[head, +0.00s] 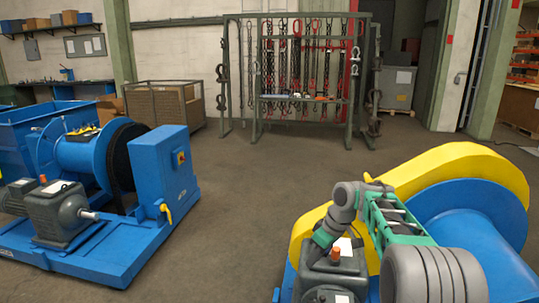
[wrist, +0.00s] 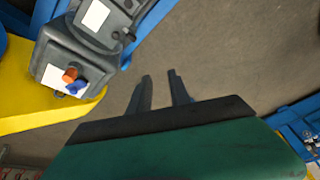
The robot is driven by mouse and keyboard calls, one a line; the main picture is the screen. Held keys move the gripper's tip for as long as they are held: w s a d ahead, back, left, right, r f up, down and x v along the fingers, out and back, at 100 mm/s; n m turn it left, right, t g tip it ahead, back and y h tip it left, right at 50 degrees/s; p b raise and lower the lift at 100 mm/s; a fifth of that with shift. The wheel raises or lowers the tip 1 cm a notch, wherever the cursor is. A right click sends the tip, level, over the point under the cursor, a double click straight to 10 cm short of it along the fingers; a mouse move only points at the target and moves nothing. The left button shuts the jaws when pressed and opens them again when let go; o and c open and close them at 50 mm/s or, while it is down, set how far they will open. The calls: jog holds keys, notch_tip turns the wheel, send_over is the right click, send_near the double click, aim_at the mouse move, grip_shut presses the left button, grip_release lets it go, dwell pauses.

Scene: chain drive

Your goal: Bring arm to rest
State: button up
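My arm (head: 395,218), with grey and green links, reaches in from the lower right in the head view. It bends down over the grey gearbox (head: 335,275) of the right-hand machine. My gripper shows in the wrist view (wrist: 159,75) with its two dark fingers apart and nothing between them. Bare floor lies behind the fingers. The gearbox, with an orange cap (wrist: 69,75) and a small blue part (wrist: 77,88), is left of the fingers in the wrist view. In the head view I cannot make out the fingertips.
A yellow chain guard (head: 450,165) and a blue drum (head: 480,225) stand beside my arm. A blue winch machine (head: 165,180) stands at the left. A rack of hanging chains (head: 300,80) is at the back. The floor (head: 245,220) between the machines is clear.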

jog(key=s+a+r+m+h+p, duration=0.1)
jog(key=s+r+m, duration=0.25)
jog(key=s, duration=0.45)
jog(key=s+a+r+m+h+p, duration=0.15)
jog(key=s+r, duration=0.25)
jog(key=s, duration=0.5)
jog(key=s+d+f+m+p, duration=0.1)
jog(key=s+m, duration=0.1)
jog(key=s, duration=0.4)
jog(key=s+d+f+m+t+p, duration=0.1)
jog(key=s+d+m, duration=0.1)
jog(key=s, duration=0.4)
jog(key=shift+d+f+h, duration=0.25)
jog(key=shift+h, duration=0.1)
jog(key=shift+s, duration=0.1)
